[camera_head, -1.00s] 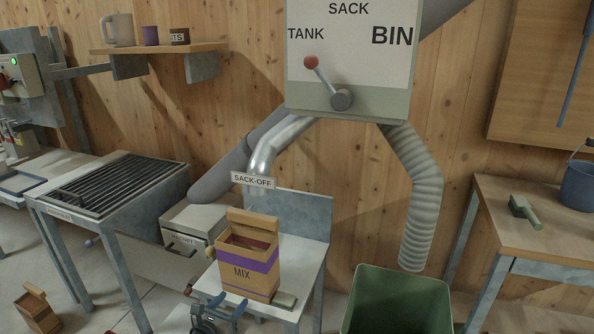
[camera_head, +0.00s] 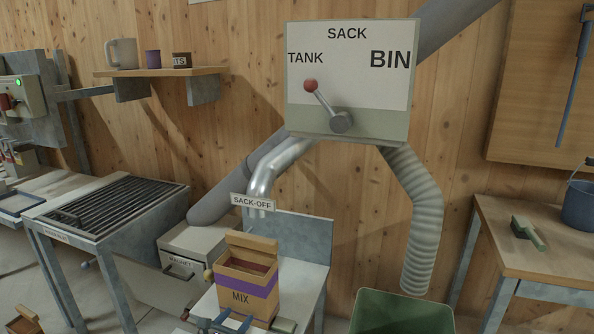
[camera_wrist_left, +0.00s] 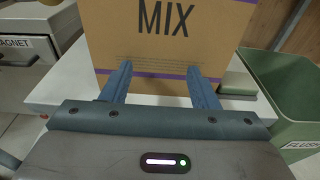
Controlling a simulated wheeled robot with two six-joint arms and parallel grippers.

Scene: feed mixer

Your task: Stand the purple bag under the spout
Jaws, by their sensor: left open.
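The brown bag with a purple band and the word MIX (camera_head: 240,297) stands upright, its top open, on a small pale table (camera_head: 305,290). The metal spout (camera_head: 262,185), labelled SACK-OFF, ends above the bag's back edge; I cannot tell whether it is exactly over the opening. My left gripper (camera_head: 230,322) is low in front of the bag. In the left wrist view its two fingers (camera_wrist_left: 158,72) are apart and point at the bag's lower front (camera_wrist_left: 170,45), with nothing between them. I cannot tell whether they touch it. My right gripper is out of view.
A green bin (camera_head: 400,312) stands right of the table under a ribbed hose (camera_head: 425,220). A small block (camera_head: 284,325) lies beside the bag. A magnet cabinet (camera_head: 190,245) and a grated table (camera_head: 115,205) are to the left. Another brown bag (camera_head: 24,320) is at lower left.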

